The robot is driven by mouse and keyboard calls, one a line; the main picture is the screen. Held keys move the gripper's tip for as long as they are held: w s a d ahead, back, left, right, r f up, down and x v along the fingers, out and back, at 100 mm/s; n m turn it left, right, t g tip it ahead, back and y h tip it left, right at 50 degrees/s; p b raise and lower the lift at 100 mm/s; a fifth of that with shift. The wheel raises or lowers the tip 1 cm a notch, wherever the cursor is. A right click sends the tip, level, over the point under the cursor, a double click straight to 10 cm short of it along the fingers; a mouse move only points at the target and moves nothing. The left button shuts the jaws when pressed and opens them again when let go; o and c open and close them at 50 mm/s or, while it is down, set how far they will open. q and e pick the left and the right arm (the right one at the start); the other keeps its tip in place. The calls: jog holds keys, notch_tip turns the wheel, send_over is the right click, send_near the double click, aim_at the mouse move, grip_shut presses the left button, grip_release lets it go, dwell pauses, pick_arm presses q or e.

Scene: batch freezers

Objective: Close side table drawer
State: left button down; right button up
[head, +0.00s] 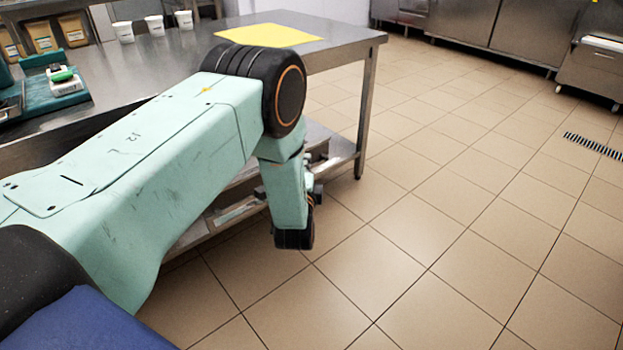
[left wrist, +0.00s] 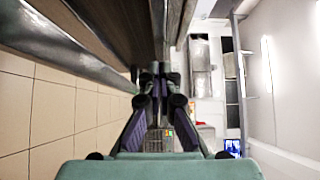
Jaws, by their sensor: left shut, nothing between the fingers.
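The steel side table (head: 345,52) stands at the left of the head view. My left arm crosses in front of it and hides most of its front, so I cannot make out the drawer or how far it stands open. A shallow steel edge with a pale item (head: 238,211) shows below the arm; I cannot tell whether it is drawer or shelf. In the left wrist view my left gripper (left wrist: 155,72) has its fingertips together and empty, close to dark steel surfaces (left wrist: 115,25) of the table. In the head view the gripper is mostly hidden behind my wrist. My right gripper is not in view.
On the tabletop are a yellow sheet (head: 268,35), several white cups (head: 155,25), brown pouches (head: 42,37) and a scale with a green item (head: 66,80). Steel cabinets (head: 520,30) stand at the back. The tiled floor (head: 440,230) to the right is clear.

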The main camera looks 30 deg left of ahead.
pick_arm(q)
jog(key=shift+w+a+f, duration=0.1)
jog(key=shift+w+a, duration=0.1)
jog(key=shift+a, duration=0.25)
jog(key=shift+r, duration=0.2)
jog(key=shift+a, duration=0.15)
jog(key=shift+a, duration=0.1)
